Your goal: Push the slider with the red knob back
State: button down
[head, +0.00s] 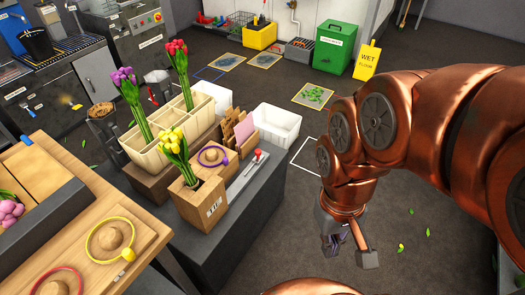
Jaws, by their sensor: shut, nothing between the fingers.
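The slider's red knob (257,153) shows in the head view at the far, upper end of a light, narrow track (243,176). The track lies on the dark grey table (262,195), just right of a wooden box with yellow tulips. My gripper (350,252) hangs to the right of the table, well apart from the knob, pointing downward. It is shut and holds nothing. My copper arm reaches in from the right. Nothing covers the knob.
The yellow tulip box (200,206) stands close left of the track. A card holder (237,131) and a white bin (276,125) stand behind it. A divided tulip crate (150,147) is further left. A wooden counter (140,215) fills the lower left. Floor around my gripper is mostly clear.

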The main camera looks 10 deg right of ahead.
aim_at(259, 158)
jog(key=z, duration=0.05)
jog(key=k, duration=0.2)
jog(key=u, duration=0.65)
jog(key=i, duration=0.8)
jog(key=u, duration=0.4)
